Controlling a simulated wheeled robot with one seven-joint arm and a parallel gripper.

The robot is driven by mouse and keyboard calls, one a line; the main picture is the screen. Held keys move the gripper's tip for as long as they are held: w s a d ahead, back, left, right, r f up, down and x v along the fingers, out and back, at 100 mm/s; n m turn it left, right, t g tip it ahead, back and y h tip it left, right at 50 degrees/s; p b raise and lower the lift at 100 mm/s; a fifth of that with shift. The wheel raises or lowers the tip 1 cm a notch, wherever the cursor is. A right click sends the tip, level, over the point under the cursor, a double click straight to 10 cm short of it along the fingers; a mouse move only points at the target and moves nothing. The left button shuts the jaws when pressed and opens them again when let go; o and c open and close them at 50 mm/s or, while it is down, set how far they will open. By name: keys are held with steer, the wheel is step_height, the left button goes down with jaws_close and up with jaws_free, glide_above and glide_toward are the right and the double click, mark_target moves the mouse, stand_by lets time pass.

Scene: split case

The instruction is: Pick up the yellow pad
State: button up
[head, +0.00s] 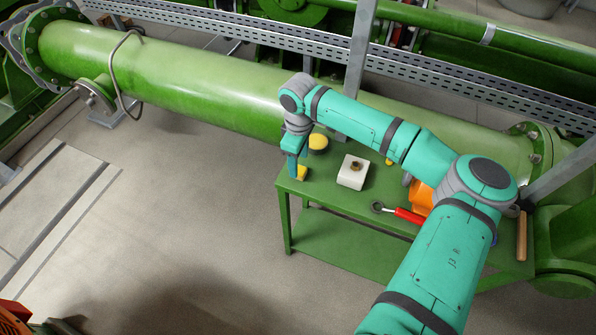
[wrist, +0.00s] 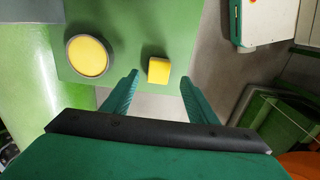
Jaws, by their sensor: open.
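A small square yellow pad (wrist: 158,70) lies on the green table near its edge, in the wrist view. It also shows in the head view (head: 301,173) at the table's left corner, partly behind my gripper. My gripper (wrist: 159,84) is open and empty, with one finger on each side of the pad in the picture. I cannot tell how far above the pad the fingertips are. In the head view my gripper (head: 293,168) points down at the table's left end. A second yellow thing, a round disc with a dark rim (wrist: 87,56), sits left of the pad.
On the green table (head: 300,207) are a white block with a brown knob (head: 353,172), a red-handled tool (head: 409,216), an orange object (head: 420,197) partly behind my arm and a wooden bar (head: 522,237). A large green pipe (head: 200,82) runs behind the table.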

mark_target(299, 170)
steer(key=f, duration=0.3)
steer(key=shift+w+f, duration=0.2)
steer(key=shift+f, duration=0.05)
steer(key=shift+s+d+f, duration=0.1)
steer(key=shift+d+f, duration=0.05)
steer(key=shift+f, duration=0.1)
steer(key=shift+c, duration=0.3)
steer(key=c, duration=1.1)
steer(key=shift+o, duration=0.2)
